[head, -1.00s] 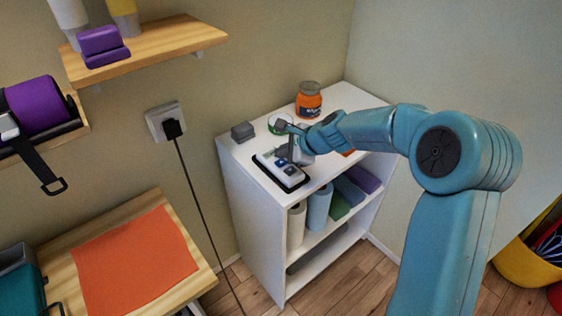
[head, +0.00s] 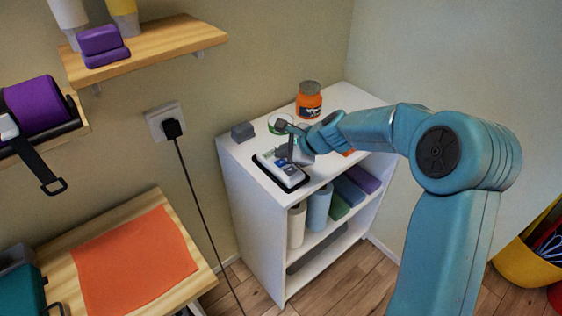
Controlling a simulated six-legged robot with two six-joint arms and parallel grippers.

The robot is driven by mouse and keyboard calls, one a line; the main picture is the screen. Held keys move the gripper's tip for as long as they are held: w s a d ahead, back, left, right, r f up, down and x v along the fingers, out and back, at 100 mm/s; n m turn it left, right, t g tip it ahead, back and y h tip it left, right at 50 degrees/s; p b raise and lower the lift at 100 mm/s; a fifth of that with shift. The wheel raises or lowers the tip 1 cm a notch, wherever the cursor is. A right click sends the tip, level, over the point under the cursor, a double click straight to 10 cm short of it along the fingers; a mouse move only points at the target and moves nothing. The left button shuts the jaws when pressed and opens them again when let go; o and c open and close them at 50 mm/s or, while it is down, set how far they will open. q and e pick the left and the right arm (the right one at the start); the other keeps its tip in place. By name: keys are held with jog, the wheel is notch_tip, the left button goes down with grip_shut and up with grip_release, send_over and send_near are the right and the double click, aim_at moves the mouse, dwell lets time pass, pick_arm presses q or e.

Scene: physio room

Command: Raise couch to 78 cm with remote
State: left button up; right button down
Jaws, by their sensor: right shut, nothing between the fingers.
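The remote (head: 287,175), white with blue buttons and a dark edge, lies on the top of the white shelf unit (head: 238,157). My right gripper (head: 288,155) is shut and empty, with its fingertips over the remote's back end. Whether they touch a button I cannot tell. The gripper and wrist hide part of the remote. The couch is not in view. My left gripper is not in view.
An orange jar (head: 309,100), a green-rimmed roll (head: 280,123) and a small grey block (head: 242,132) stand near the remote. Rolls fill the shelf below. A power cable (head: 200,215) hangs from a wall socket (head: 164,121). A wooden table with an orange cloth (head: 135,262) is at the left.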

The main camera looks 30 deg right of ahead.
aim_at(283, 164)
jog(key=shift+f, duration=0.1)
jog(key=shift+f+b, duration=0.75)
dwell(0.7)
jog(key=shift+r, duration=0.1)
dwell(2.9)
jog(key=shift+r+p, duration=0.75)
jog(key=shift+p, duration=0.1)
jog(key=shift+r, duration=0.1)
notch_tip(283, 164, up, 5)
jog(key=p, duration=0.5)
